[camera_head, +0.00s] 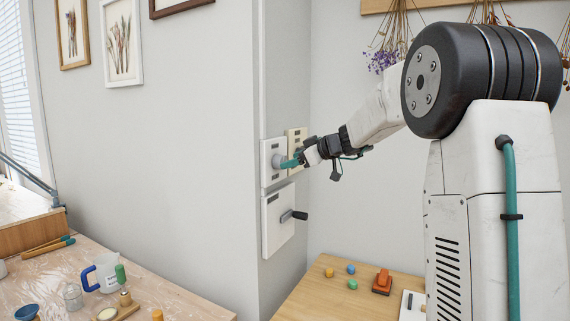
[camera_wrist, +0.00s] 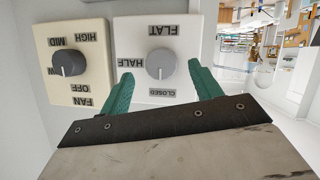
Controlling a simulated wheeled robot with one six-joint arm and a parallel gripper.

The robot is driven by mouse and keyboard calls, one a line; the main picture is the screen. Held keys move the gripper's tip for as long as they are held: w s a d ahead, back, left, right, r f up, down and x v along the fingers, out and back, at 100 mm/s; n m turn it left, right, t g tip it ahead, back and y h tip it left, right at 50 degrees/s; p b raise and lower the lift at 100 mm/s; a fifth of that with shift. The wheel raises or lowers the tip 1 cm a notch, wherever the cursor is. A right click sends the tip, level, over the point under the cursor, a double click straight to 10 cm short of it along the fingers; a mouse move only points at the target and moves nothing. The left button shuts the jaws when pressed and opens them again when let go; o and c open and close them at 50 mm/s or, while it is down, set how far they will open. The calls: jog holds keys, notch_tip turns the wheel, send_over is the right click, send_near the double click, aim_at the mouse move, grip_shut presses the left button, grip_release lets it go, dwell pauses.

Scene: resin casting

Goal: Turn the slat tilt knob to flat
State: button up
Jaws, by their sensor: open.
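The slat tilt knob (camera_wrist: 160,63) is a round grey dial on a white plate (camera_wrist: 204,28). In the wrist view its labels appear upside down: FLAT at the top, HALF at the left, CLOSED at the bottom. I cannot tell for sure where the knob points. My gripper (camera_wrist: 160,72) is open, its teal fingertips on either side of the knob's lower part; I cannot tell whether they touch it. In the head view the plate (camera_head: 267,178) is on the wall, and my gripper (camera_head: 288,163) reaches it from the right, partly covering the knob.
A cream plate with a dark grey fan knob (camera_wrist: 68,63) is close beside, left in the wrist view. Below, in the head view, is a white plate with a black lever (camera_head: 293,215). A cluttered workbench (camera_head: 185,300) stands lower left; a wooden table (camera_head: 310,295) lies below the arm.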

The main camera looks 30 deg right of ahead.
aim_at(279, 162)
jog(key=x, duration=0.3)
jog(key=shift+w+a+f, duration=0.2)
jog(key=shift+w+a, duration=0.05)
jog(key=shift+w, duration=0.05)
jog(key=c, duration=1)
